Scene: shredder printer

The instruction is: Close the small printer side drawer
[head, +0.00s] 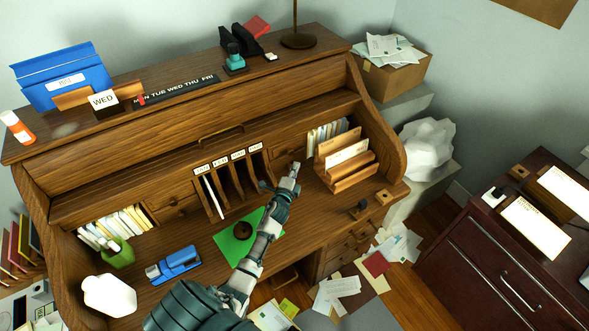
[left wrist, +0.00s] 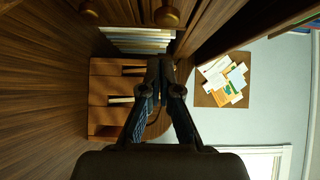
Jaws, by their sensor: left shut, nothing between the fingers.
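Small wooden drawers sit in the back of a roll-top desk (head: 215,135). The left drawer (head: 172,205) looks flush. The right drawer (head: 287,150), on the side toward the dark cabinet, is partly behind my left gripper (head: 293,168); I cannot tell how far out it stands. My left gripper is shut and empty, its fingertips just in front of that drawer; contact cannot be told. In the left wrist view the closed fingertips (left wrist: 160,64) point toward a round knob (left wrist: 167,16), with another knob (left wrist: 88,10) to its left. My right gripper is not in view.
A wooden letter rack (head: 345,160) stands close right of my gripper, with books (head: 327,137) behind it. Upright dividers (head: 232,182) stand to its left. A dark cabinet (head: 500,275) stands at right.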

